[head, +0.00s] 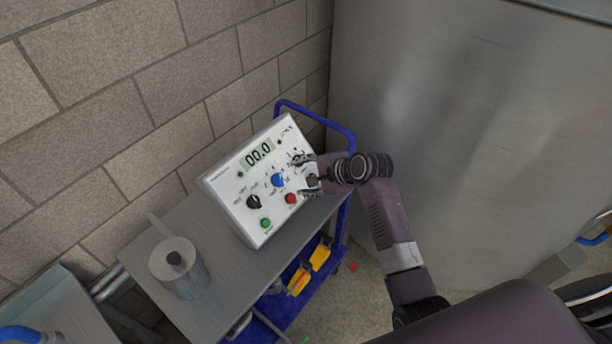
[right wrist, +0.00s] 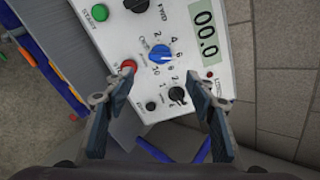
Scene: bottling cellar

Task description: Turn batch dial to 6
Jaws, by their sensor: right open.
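A white control panel (head: 252,168) stands tilted on a grey cart top, its display reading 00.0. A blue knob (head: 277,180) sits mid-panel; in the right wrist view the blue knob (right wrist: 160,53) has numbers around it, including 6. A small black knob (right wrist: 177,95) with its own numbers lies between my fingers in that view. I cannot read which dial is labelled batch, nor the pointer settings. My right gripper (head: 302,176) is open and empty over the panel's right part; its fingers (right wrist: 157,100) flank that black knob in the wrist view. My left gripper is out of view.
A larger black knob (head: 254,202), green button (head: 265,223) and red button (head: 291,198) share the panel. A grey metal canister (head: 178,268) stands on the cart. The blue cart handle (head: 330,125) rises behind the panel. A brick wall and a large metal surface enclose the back.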

